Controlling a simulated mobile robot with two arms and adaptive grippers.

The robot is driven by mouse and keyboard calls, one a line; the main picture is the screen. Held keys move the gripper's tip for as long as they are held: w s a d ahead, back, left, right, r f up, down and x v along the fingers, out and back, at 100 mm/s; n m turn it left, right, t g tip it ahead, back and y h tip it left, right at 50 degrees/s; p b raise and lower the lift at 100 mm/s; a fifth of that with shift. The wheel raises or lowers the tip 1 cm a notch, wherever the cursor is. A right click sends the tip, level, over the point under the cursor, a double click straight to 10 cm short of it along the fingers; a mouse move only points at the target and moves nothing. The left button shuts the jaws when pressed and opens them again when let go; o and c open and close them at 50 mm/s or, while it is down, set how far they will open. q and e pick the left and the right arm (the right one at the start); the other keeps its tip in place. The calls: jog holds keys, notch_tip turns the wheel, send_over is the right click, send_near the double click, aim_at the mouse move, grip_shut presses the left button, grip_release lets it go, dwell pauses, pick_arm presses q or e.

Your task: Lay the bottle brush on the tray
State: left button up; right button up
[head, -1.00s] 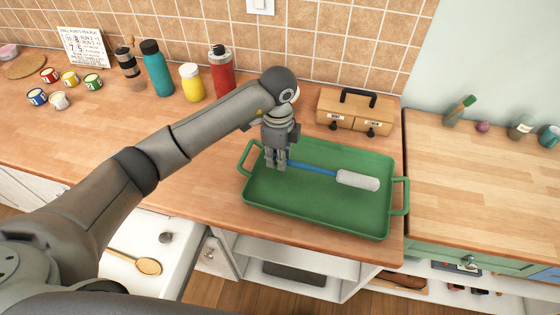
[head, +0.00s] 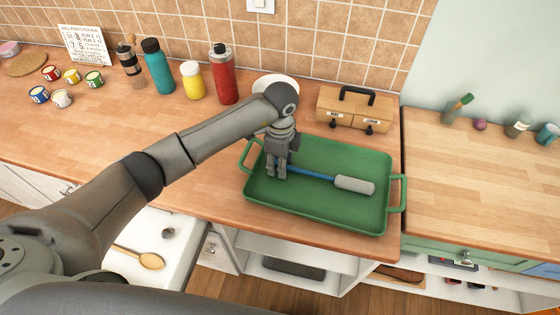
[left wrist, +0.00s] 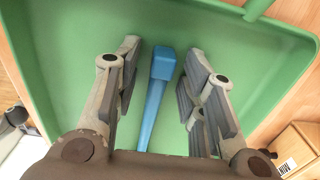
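The bottle brush has a blue handle and a pale grey head (head: 355,185). It lies in the green tray (head: 325,223), with its head toward the right side. In the left wrist view, the blue handle (left wrist: 155,98) runs between my left gripper's fingers, with a gap on both sides. My left gripper (head: 276,176) is low over the tray's left part, around the handle's end. It also shows open in the left wrist view (left wrist: 160,80). My right gripper is not in view.
A wooden box with a black handle (head: 353,109) stands behind the tray. A red bottle (head: 223,75), a yellow jar (head: 193,80) and a teal bottle (head: 158,68) stand at the back left.

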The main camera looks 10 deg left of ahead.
pick_arm(q)
jog(key=shift+r, duration=0.1)
jog(key=shift+w+r, duration=0.1)
jog(key=shift+r, duration=0.2)
notch_tip(320, 180, up, 11)
jog(key=b, duration=0.3)
jog(key=shift+r, duration=0.15)
